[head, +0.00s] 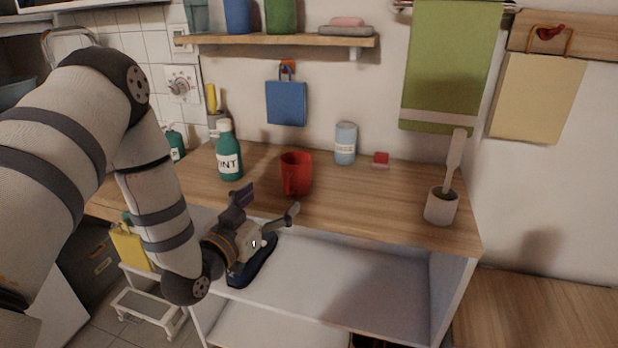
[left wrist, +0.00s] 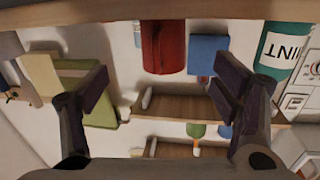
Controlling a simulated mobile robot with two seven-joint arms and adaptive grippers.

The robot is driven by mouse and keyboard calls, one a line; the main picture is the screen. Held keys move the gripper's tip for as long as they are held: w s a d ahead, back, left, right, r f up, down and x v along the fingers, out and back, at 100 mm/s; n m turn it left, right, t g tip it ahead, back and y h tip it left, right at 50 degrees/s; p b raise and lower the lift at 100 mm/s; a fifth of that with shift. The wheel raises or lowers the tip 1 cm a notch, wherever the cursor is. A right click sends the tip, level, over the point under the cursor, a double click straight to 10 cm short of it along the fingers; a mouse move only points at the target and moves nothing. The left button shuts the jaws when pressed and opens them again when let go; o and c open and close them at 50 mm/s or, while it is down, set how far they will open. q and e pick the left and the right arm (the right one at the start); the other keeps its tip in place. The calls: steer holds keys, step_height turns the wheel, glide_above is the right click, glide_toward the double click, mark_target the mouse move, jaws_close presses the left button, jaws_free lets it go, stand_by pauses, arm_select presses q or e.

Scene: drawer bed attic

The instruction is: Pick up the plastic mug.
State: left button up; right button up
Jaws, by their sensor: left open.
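The red plastic mug (head: 296,174) stands upright on the wooden counter (head: 370,200), near its front edge. My left gripper (head: 268,204) is open and empty in front of the counter, a little nearer than the mug and apart from it. In the left wrist view, which looks upside down, the mug (left wrist: 163,46) shows beyond and between the spread fingers of my left gripper (left wrist: 165,85). My right gripper is in neither view.
A green mint bottle (head: 229,152) stands left of the mug. A pale blue can (head: 345,144) and a small red block (head: 380,159) are behind it to the right. A shelf (head: 280,41) hangs above.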

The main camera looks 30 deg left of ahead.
mark_target(294, 160)
arm_select(q)
steer(key=w, duration=0.3)
steer(key=w+a+b, duration=0.1)
steer(key=w, duration=0.7)
steer(key=shift+w+a+f, duration=0.2)
steer(key=shift+a+f, duration=0.1)
steer(key=shift+f, duration=0.05)
steer(key=shift+w+b, duration=0.3)
steer(key=shift+r, duration=0.15)
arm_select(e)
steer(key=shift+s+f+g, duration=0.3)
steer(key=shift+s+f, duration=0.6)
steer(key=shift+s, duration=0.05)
arm_select(q)
steer(key=c, duration=1.3)
steer(key=shift+o, duration=0.2)
